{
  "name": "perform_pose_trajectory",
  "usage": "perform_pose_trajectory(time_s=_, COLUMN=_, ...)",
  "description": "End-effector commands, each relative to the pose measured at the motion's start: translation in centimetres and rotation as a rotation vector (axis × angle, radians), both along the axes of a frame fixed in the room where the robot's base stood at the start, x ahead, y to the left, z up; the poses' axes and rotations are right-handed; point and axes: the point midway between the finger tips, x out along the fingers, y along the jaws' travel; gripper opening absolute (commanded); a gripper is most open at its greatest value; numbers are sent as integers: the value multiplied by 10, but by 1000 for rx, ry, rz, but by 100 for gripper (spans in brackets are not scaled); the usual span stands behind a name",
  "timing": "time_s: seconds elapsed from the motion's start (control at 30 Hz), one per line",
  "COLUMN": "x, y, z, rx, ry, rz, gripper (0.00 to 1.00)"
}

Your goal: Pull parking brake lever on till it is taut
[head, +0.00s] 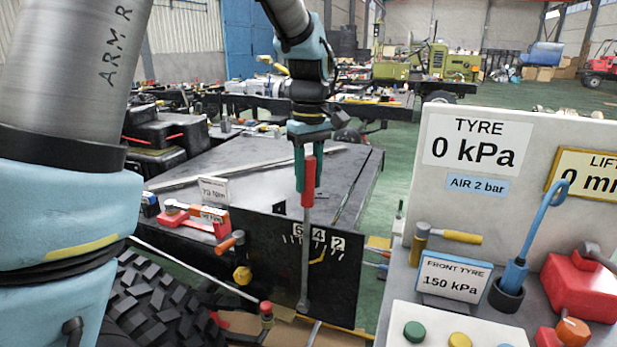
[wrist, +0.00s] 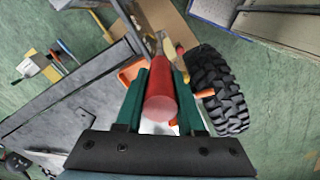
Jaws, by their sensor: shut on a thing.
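The parking brake lever (head: 306,235) is a grey rod with a red grip, standing nearly upright in front of a black panel. My gripper (head: 305,180) points down with its green fingers on both sides of the red grip, shut on it. In the wrist view the round red end of the grip (wrist: 161,108) sits between the green fingers. A dial with white number plates (head: 318,240) and a yellow pointer is on the black panel behind the lever. The lever's foot is low on the panel, near its bottom edge.
A dark flat-topped chassis box (head: 260,170) stands behind the lever. A large black tyre (head: 160,305) is at lower left. A grey console (head: 460,200) with gauges, buttons and a blue-handled tool (head: 535,235) stands to the right. An orange-handled lever (head: 230,242) is left of the dial.

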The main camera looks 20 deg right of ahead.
Motion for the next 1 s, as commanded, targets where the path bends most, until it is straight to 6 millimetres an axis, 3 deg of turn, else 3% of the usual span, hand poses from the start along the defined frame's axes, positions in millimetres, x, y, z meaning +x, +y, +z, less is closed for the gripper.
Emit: perform_pose_trajectory(time_s=1.0, x=6, y=7, z=0, rx=-11, ry=16, rz=6, gripper=0)
